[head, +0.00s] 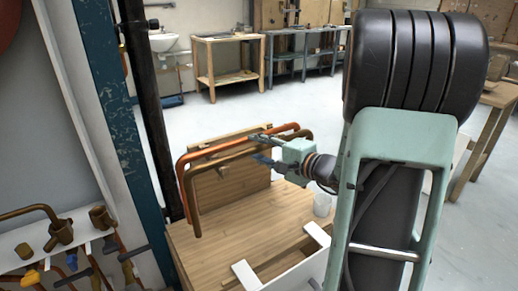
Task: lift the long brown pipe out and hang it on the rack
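Two long bent pipes hang side by side at the upright wooden board, one orange-copper and one duller brown. The brown pipe (194,205) is the nearer, lower one, with a long leg bent down at its left end. The orange pipe (215,149) runs just behind and above it. My gripper (260,148) reaches in from the right at their upper runs. Its dark fingers are spread apart, with pipe passing between or behind them. I cannot tell whether they touch it. The upright board (240,185) has a small peg and may be the rack.
A wooden bench top (225,235) lies below the pipes, with white strips and a pale cup (322,204) at its right. A blue post (113,110) and dark vertical pipe (143,95) stand left. A shelf of fittings (40,240) is lower left. Open floor lies behind.

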